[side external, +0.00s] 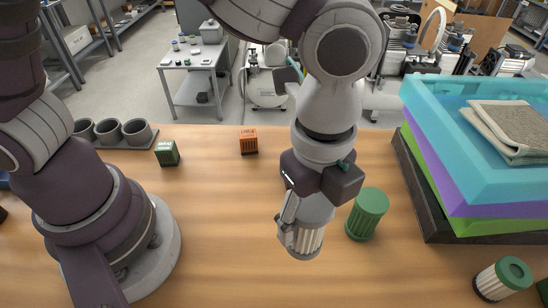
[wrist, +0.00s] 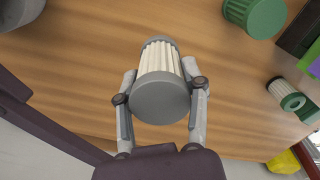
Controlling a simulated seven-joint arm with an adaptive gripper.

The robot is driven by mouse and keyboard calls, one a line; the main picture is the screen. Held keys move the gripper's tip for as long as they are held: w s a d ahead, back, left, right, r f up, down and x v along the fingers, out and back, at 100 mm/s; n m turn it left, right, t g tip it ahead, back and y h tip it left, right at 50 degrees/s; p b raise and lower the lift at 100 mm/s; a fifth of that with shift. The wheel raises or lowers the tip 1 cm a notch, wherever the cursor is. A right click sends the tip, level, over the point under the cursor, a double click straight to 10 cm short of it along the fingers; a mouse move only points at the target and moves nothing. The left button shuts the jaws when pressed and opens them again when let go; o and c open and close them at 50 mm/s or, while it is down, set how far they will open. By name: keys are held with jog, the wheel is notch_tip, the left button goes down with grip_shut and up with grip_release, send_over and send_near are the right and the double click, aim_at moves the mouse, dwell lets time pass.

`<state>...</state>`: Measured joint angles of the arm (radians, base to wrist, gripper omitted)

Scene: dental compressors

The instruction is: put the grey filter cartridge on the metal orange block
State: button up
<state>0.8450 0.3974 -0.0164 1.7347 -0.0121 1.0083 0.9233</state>
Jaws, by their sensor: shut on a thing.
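The grey filter cartridge (wrist: 160,92), with a grey cap and pale pleated sides, is between my gripper's fingers in the wrist view. My gripper (side external: 300,236) is shut on it, and the cartridge also shows at the fingers in the side view (side external: 307,243). From these views I cannot tell whether its lower end touches the table. The metal orange block (side external: 248,141) stands on the table towards the far edge, left of and beyond my gripper. It does not show in the wrist view.
A green ribbed canister (side external: 367,214) stands close right of my gripper. A green-capped filter (side external: 503,278) lies at front right. Stacked coloured trays (side external: 460,205) with a cloth fill the right side. A small green block (side external: 167,153) and grey cups (side external: 137,131) stand at left. Table between gripper and orange block is clear.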

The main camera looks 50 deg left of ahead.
jog(key=s+a+f+n, duration=0.1)
jog(key=s+a+n, duration=0.1)
jog(key=a, duration=1.4)
jog(key=w+d, duration=0.1)
jog(key=w, duration=0.3)
jog(key=w+d+f, duration=0.1)
jog(key=w, duration=0.4)
jog(key=w+d, duration=0.2)
jog(key=w, duration=0.3)
jog(key=shift+w+f, duration=0.2)
jog(key=shift+f, duration=0.1)
jog(key=shift+w+f, duration=0.1)
jog(key=shift+f, duration=1.6)
jog(key=shift+f, duration=0.15)
jog(key=o, duration=1.2)
